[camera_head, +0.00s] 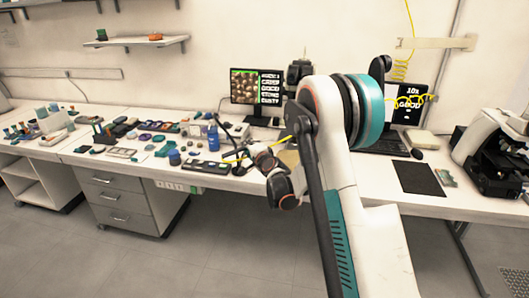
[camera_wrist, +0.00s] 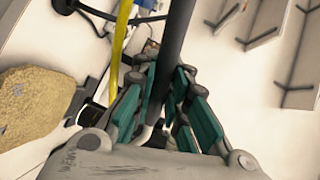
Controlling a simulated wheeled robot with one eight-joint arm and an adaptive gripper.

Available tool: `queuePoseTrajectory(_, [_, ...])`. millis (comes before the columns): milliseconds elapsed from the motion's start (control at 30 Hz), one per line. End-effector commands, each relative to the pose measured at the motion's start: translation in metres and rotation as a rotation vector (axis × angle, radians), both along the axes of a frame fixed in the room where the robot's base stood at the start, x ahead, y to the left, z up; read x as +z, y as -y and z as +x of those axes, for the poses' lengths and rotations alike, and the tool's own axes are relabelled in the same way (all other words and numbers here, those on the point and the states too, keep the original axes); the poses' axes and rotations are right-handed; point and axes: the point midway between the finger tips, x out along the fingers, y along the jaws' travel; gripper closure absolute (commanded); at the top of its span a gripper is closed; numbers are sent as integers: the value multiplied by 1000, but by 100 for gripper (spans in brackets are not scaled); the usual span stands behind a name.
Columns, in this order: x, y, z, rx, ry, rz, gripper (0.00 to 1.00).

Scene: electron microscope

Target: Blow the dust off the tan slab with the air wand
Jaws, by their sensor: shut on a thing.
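My gripper (camera_wrist: 168,72) is shut on the air wand (camera_wrist: 178,35), a black rod running up between its teal-padded fingers in the wrist view. A yellow hose (camera_wrist: 121,35) runs beside the wand there. The tan slab (camera_wrist: 34,105) is a rough, speckled block at the left of the wrist view, apart from the fingers. I cannot tell how much dust lies on it. In the head view, my gripper (camera_head: 263,160) is over the bench's front part, left of my arm; a small tan patch beside my arm may be the slab.
The long white bench (camera_head: 225,178) holds many small items at left and a blue bottle (camera_head: 213,138). A monitor (camera_head: 255,86) stands behind. At right are a laptop (camera_head: 407,103), a black mat (camera_head: 418,178) and a microscope (camera_head: 492,150). A yellow coiled hose (camera_head: 400,70) hangs above.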

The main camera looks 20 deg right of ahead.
Motion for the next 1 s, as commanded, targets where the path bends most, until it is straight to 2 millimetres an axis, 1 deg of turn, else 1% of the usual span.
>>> queuePoseTrajectory(33, [-9, 11, 10, -18, -8, 141, 100])
queuePoseTrajectory(133, [-29, 35, 30, -57, -17, 454, 100])
queuePoseTrajectory(200, [-44, 51, 43, -80, -17, 614, 100])
queuePoseTrajectory(300, [-60, 72, 56, -104, -10, 749, 100])
queuePoseTrajectory(400, [-73, 86, 65, -119, -4, 822, 100])
queuePoseTrajectory(533, [-81, 96, 70, -130, 2, 862, 100])
queuePoseTrajectory(767, [-91, 98, 71, -132, 2, 871, 100])
queuePoseTrajectory(1000, [-114, 98, 71, -133, 3, 869, 100])
